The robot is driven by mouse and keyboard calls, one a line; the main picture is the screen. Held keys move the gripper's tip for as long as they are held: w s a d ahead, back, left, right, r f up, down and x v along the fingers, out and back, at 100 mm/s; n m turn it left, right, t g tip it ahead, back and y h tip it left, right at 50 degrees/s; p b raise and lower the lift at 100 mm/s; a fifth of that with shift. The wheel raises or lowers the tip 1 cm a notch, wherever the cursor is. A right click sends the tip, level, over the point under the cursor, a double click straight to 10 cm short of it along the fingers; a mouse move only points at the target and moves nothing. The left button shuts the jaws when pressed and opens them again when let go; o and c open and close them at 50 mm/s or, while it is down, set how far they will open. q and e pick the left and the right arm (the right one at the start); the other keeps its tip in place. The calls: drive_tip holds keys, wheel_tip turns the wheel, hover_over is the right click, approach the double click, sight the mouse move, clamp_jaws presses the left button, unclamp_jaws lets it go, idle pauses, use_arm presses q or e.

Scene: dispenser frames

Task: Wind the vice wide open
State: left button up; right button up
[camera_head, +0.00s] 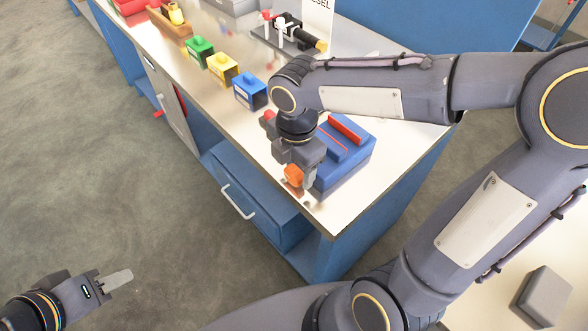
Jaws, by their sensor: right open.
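The vice (352,172) is a blue block with red jaw strips, standing near the front corner of the metal worktop. Its jaws look set apart, but my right arm hides part of it. An orange piece (293,174), apparently its handle, shows at the vice's near-left side. My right gripper (298,170) points down at this orange piece with its jaws open; whether they touch it I cannot tell. My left gripper (112,279) is low at the left, over the floor and far from the vice. Its fingers overlap in view, so their gap is not clear.
Blue (250,91), yellow (222,69) and green (199,51) boxes stand in a row along the worktop edge (300,212). A dark device with levers (290,36) stands behind. A blue drawer (252,200) with a handle sits below the worktop.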

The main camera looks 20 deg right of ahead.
drive_tip(key=shift+f, duration=0.75)
drive_tip(key=c, duration=1)
drive_tip(key=shift+o, duration=0.2)
drive_tip(key=shift+r, duration=0.15)
drive_tip(key=g+p, duration=0.2)
drive_tip(key=p, duration=0.1)
drive_tip(key=g+h+p, duration=0.1)
drive_tip(key=g+p, duration=0.1)
drive_tip(key=p, duration=0.2)
drive_tip(key=shift+w+a+r, duration=0.2)
drive_tip(key=shift+w, duration=0.15)
drive_tip(key=shift+w+f+g+h+p, duration=0.1)
drive_tip(key=shift+f+g+h+p, duration=0.2)
drive_tip(key=shift+g+h+p, duration=0.5)
drive_tip(key=shift+y, duration=0.3)
drive_tip(key=shift+f, duration=0.1)
